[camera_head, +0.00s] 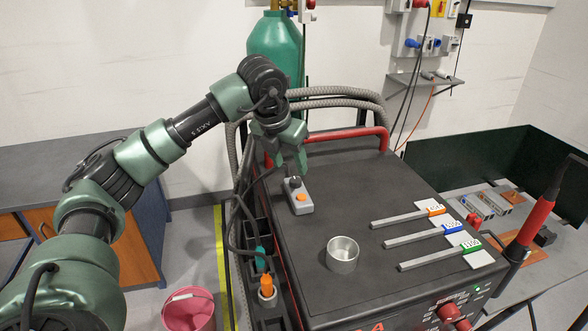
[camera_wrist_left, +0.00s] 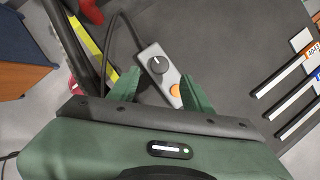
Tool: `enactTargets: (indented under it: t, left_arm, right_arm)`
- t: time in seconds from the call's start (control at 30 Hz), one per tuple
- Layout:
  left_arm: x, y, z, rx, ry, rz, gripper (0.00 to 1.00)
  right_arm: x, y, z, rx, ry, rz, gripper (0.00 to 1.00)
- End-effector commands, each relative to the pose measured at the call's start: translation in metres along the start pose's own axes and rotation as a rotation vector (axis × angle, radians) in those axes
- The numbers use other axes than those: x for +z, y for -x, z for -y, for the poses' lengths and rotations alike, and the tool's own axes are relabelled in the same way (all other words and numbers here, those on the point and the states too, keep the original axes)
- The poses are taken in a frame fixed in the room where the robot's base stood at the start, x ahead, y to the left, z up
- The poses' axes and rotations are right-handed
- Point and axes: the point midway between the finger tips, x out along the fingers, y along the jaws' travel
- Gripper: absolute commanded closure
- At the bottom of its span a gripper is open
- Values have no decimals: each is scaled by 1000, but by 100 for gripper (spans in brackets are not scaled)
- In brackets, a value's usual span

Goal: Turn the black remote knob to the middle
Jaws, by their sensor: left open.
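The remote is a small grey box (camera_head: 301,206) lying on the dark top of the machine, near its left edge. Its black knob (camera_head: 293,184) is at the far end and an orange button sits at the near end. In the left wrist view the black knob (camera_wrist_left: 158,65) lies just beyond the fingertips, with a light mark on it. My left gripper (camera_head: 290,165) is above the knob, pointing down. In the left wrist view the open green fingers (camera_wrist_left: 157,88) stand either side of the remote, apart from the knob. My right gripper is not in view.
A metal cup (camera_head: 342,254) stands on the machine top to the right of the remote. Several grey rods with coloured labels (camera_head: 425,235) lie further right. A red handle (camera_head: 345,137) runs along the back edge. A cable leaves the remote's far end.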

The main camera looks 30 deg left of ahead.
Motion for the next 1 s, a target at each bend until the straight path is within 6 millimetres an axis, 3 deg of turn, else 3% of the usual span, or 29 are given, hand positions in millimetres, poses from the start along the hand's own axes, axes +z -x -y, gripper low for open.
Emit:
enactTargets:
  t: [0.13, 0.33, 0.53, 0.7, 0.9, 1.0]
  left_arm:
    - [0, -24, 0, 0, 1, -5, 51]
    - [0, -50, 0, -1, 0, -3, 51]
    - [0, -59, 0, -1, -1, 0, 51]
    - [0, -59, 0, -1, -1, 0, 51]
    - [0, -59, 0, -1, 0, 0, 100]
    - [0, -59, 0, -1, -1, 0, 100]
  right_arm:
    - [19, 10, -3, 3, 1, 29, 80]
    - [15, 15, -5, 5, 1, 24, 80]
    - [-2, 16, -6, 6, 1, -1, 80]
    - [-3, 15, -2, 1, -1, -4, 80]
    - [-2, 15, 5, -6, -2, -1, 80]
    - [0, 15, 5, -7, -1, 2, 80]
